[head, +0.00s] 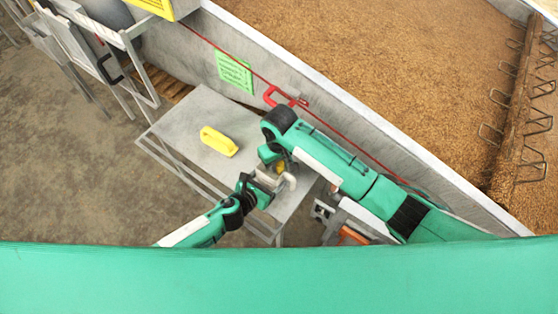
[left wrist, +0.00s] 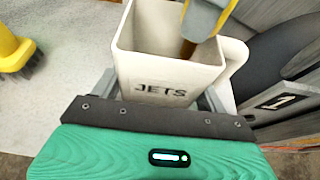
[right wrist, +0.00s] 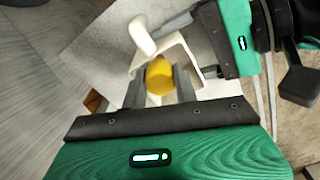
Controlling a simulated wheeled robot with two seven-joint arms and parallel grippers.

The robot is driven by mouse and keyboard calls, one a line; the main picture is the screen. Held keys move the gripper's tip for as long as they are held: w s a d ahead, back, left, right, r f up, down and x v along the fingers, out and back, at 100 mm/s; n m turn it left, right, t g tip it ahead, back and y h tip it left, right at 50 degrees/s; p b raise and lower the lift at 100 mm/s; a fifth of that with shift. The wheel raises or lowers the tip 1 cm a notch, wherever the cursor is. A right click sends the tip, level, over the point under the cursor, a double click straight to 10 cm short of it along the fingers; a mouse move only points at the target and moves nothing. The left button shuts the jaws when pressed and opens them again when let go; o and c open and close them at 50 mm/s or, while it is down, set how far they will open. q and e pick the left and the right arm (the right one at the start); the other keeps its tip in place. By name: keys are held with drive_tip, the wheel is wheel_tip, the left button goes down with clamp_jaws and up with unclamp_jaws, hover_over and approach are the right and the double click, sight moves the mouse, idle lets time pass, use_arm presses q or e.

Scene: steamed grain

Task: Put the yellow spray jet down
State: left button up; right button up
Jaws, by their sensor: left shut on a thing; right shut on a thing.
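My left gripper (head: 263,182) is shut on a white cup (left wrist: 165,75) marked JETS, with a handle on its right side in the left wrist view. In the right wrist view, my right gripper (right wrist: 159,88) is shut on the yellow spray jet (right wrist: 159,75), seen end-on between its fingers. The jet is at the mouth of the cup, whose white rim (right wrist: 180,50) shows around it. In the left wrist view a grey finger and a brownish tip reach down into the cup's opening. Whether the jet touches the cup's bottom is hidden.
A grey table (head: 190,115) lies below both grippers, with a yellow-handled brush (head: 218,141) on it. Behind stands a metal wall with a green notice (head: 234,72) and a red handle (head: 284,97). Beyond it is a large bed of grain (head: 390,60).

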drive_tip(key=o, duration=1)
drive_tip(key=shift+c, duration=0.2)
wheel_tip(320, 180, up, 13)
drive_tip(key=shift+r, duration=0.15)
